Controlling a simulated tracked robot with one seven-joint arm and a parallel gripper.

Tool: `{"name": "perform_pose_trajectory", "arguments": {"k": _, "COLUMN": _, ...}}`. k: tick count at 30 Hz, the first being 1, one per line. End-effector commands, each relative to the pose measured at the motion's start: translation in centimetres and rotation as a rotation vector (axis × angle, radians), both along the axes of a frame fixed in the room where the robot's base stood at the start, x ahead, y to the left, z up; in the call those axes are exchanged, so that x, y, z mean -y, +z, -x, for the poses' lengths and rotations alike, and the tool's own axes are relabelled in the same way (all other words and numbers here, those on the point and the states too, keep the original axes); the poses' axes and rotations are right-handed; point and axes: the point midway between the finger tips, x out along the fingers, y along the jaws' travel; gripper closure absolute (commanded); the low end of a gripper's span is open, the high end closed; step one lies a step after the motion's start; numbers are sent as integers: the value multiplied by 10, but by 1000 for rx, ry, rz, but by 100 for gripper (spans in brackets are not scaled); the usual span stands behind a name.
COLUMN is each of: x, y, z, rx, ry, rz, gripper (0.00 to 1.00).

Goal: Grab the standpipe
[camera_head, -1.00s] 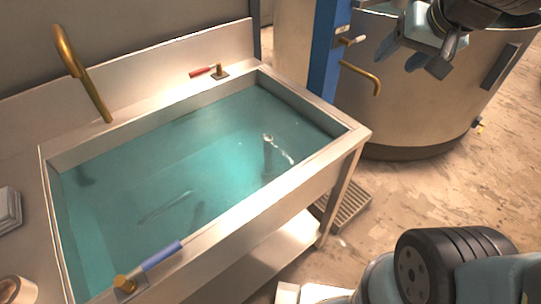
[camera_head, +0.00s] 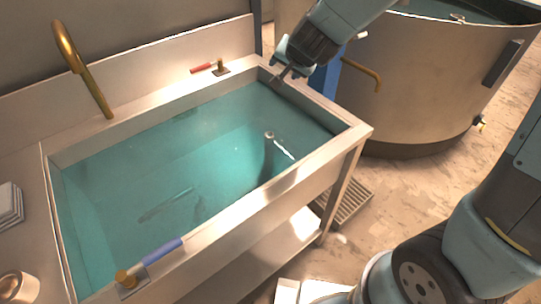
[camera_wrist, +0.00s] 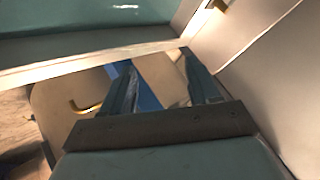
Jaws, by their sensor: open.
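The standpipe (camera_head: 268,152) is an upright pipe in the teal water of the sink (camera_head: 352,131), right of the middle in the head view. Its pale round top shows near the water surface, and its lower part is blurred by the water. My gripper (camera_head: 281,77) is over the sink's back right corner, behind the standpipe and apart from it. In the wrist view my gripper (camera_wrist: 165,78) has its two fingers spread with nothing held between them. I cannot make out the standpipe in the wrist view.
A brass spout (camera_head: 84,75) rises at the sink's back left. A red-handled valve (camera_head: 208,68) sits on the back rim and a blue-handled one (camera_head: 160,254) on the front rim. A large round tank (camera_head: 430,90) and a blue post (camera_head: 327,85) stand behind at right.

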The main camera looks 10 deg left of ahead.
Motion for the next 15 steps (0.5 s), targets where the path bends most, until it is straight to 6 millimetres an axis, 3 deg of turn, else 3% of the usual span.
{"name": "perform_pose_trajectory", "arguments": {"k": 1, "x": -13, "y": -13, "z": 3, "rx": -2, "ry": -6, "rz": 7, "gripper": 39}}
{"name": "perform_pose_trajectory", "arguments": {"k": 6, "x": -40, "y": -49, "z": 5, "rx": 13, "ry": -70, "rz": 33, "gripper": 39}}
{"name": "perform_pose_trajectory", "arguments": {"k": 15, "x": -74, "y": -116, "z": 26, "rx": 62, "ry": -180, "rz": 128, "gripper": 39}}
